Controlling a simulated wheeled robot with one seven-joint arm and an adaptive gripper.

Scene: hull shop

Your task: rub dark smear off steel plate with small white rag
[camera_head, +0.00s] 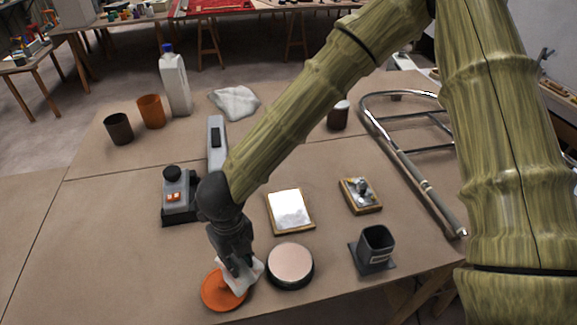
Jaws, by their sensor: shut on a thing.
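My gripper (236,264) is shut on a small white rag (247,276) near the front edge of the table. The rag hangs over an orange round dish (216,295) and overlaps it in the picture; I cannot tell whether they touch. A bright steel plate (290,210) in a thin wooden frame lies behind and to the right of my gripper. I cannot make out a dark smear on its shiny face. A larger white cloth (234,101) lies crumpled at the back of the table.
A round pinkish pad (290,265) sits right of the dish. A dark square holder (376,248), a small framed fitting (361,194) and a metal tube frame (408,172) stand rightward. A switch box (179,195), cups (151,111) and a white bottle (175,82) are at left.

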